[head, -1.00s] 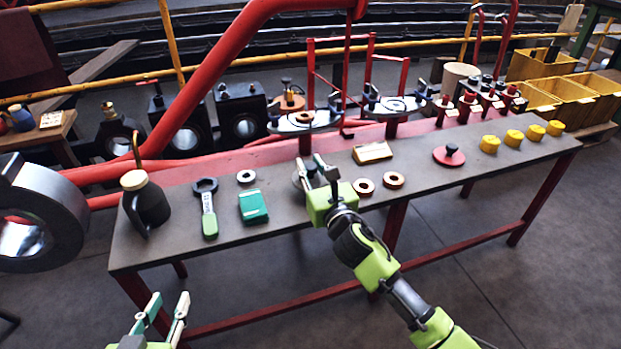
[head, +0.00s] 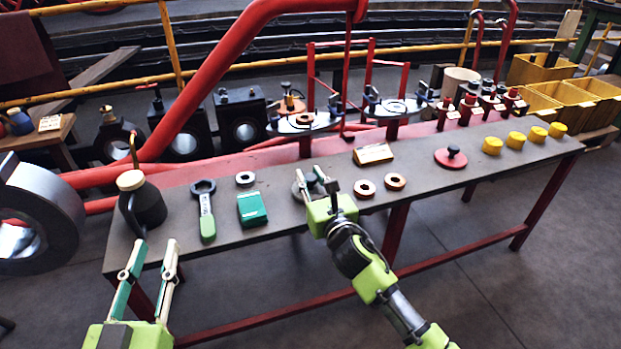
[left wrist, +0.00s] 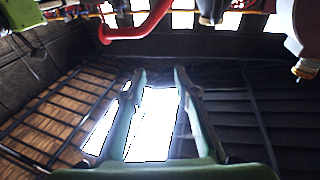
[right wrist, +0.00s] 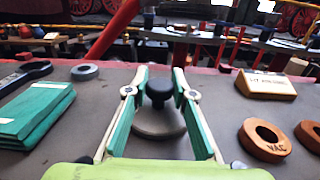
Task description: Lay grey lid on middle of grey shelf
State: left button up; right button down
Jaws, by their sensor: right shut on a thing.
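The grey lid (right wrist: 158,129) is a round disc with a black knob (right wrist: 159,92). It lies on the bench and appears small in the head view (head: 303,187), partly hidden by my right gripper. My right gripper (head: 311,178) is over the lid, its two fingers on either side of the knob. The right wrist view shows the gripper (right wrist: 159,88) shut on it. My left gripper (head: 150,258) is open and empty, in front of the bench's left end. The long bench top (head: 365,213) is grey; I cannot make out a separate grey shelf.
Left of the lid are a green box (head: 252,209), a wrench (head: 206,210) and an oil can (head: 143,203). Right are copper rings (head: 365,188), a cream block (head: 373,154), a red lid (head: 450,158) and several yellow caps (head: 492,145). Red posts and pipes stand behind.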

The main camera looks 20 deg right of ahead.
jog(key=c, duration=1.7)
grip_release()
